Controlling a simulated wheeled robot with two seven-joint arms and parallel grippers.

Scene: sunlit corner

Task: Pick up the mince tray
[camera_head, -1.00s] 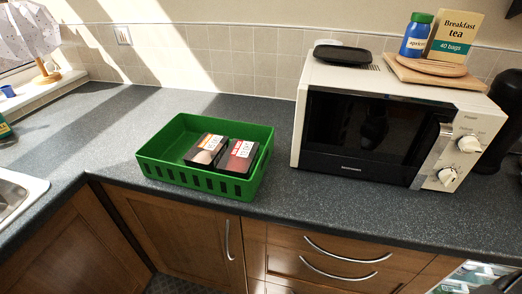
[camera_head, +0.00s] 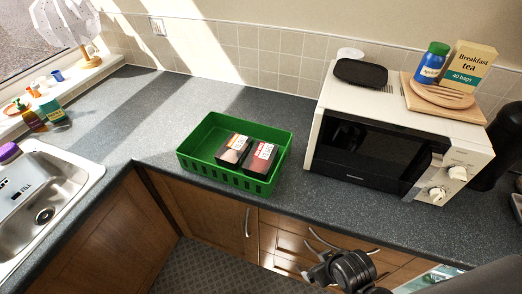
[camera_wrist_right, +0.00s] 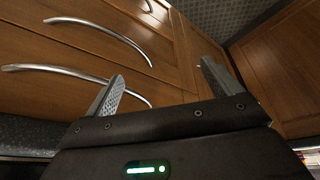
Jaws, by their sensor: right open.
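Two dark packs with white labels lie side by side in a green basket (camera_head: 226,181) on the counter. The left pack (camera_head: 232,151) has an orange band on its label, and the right pack (camera_head: 262,160) has a red one. The print is too small to tell which is the mince tray. My right gripper (camera_wrist_right: 163,76) is open and empty, facing wooden drawer fronts in the wrist view. In the head view my right wrist (camera_head: 350,268) is low in front of the drawers, below and right of the basket. My left gripper is out of view.
A white microwave (camera_head: 335,96) stands right of the basket, with a black tray (camera_head: 361,73), a board, a blue jar (camera_head: 432,62) and a tea box (camera_head: 470,67) on top. A sink (camera_head: 62,182) is at left. Counter around the basket is clear. Drawer handles (camera_wrist_right: 100,36) stick out near my right gripper.

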